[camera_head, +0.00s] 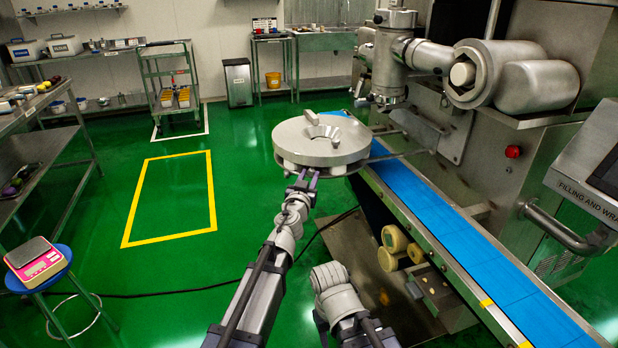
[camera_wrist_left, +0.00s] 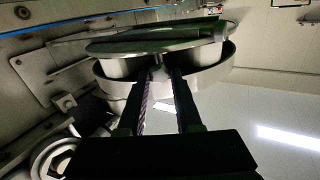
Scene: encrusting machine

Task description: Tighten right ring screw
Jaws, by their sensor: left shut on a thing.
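A round, pale grey machine unit (camera_head: 290,137) with a notched opening on top stands beside the upper end of the blue conveyor. My left gripper (camera_head: 302,181) reaches up from below to its near lower rim. In the left wrist view, the two dark fingers (camera_wrist_left: 161,82) are closed around a small grey screw knob (camera_wrist_left: 158,73) at the rim of the round unit (camera_wrist_left: 205,77). The fingers hide much of the screw, and its thread cannot be seen. My right arm shows low in the head view, but its fingers are not visible.
The blue conveyor (camera_head: 436,210) slopes down to the right of my arms. The machine's steel body and a thick jointed steel arm (camera_head: 430,56) stand at the upper right. A stool with a pink scale (camera_head: 36,262) is at the left.

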